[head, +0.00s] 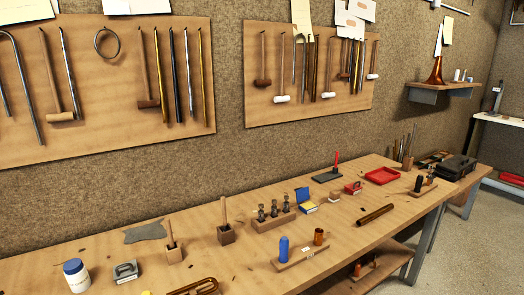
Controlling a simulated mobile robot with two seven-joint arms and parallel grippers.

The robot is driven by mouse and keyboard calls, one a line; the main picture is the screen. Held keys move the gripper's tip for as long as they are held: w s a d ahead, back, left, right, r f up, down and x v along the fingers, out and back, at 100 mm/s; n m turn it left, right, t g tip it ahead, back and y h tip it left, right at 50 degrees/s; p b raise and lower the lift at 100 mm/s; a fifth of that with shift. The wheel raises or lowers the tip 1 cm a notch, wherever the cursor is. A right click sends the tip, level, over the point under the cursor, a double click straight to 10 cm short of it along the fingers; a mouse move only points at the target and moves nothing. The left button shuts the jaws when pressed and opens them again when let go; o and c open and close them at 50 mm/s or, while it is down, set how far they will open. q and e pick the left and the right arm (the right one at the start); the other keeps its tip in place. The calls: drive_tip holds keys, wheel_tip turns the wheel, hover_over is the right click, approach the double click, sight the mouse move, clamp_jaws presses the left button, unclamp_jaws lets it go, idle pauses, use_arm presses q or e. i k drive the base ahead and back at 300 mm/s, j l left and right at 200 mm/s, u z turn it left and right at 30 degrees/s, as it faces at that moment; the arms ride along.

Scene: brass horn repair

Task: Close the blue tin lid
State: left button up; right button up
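A small blue tin (308,209) sits on the workbench, right of the middle of the head view. Its blue lid (302,195) stands up at the back, so the tin is open. Something yellow shows in or on the tin's body. Neither of my grippers is in view, and nothing touches the tin.
The workbench (345,235) runs from lower left to right. Left of the tin is a wooden block (272,221) with dark metal pieces. A small red item (353,188) and a red tray (382,176) lie to the right. A blue bottle (284,249) stands in front.

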sight(302, 194)
drive_tip(key=u, duration=0.7)
drive_tip(key=l+u, duration=0.45)
drive_tip(key=k+l+u, duration=0.1)
drive_tip(key=l+u, duration=0.2)
drive_tip(key=u, duration=0.2)
drive_tip(key=k+l+u, duration=0.15)
drive_tip(key=l, duration=0.25)
drive_tip(key=k+l+u, duration=0.2)
drive_tip(key=k+l, duration=0.05)
drive_tip(key=l, duration=0.1)
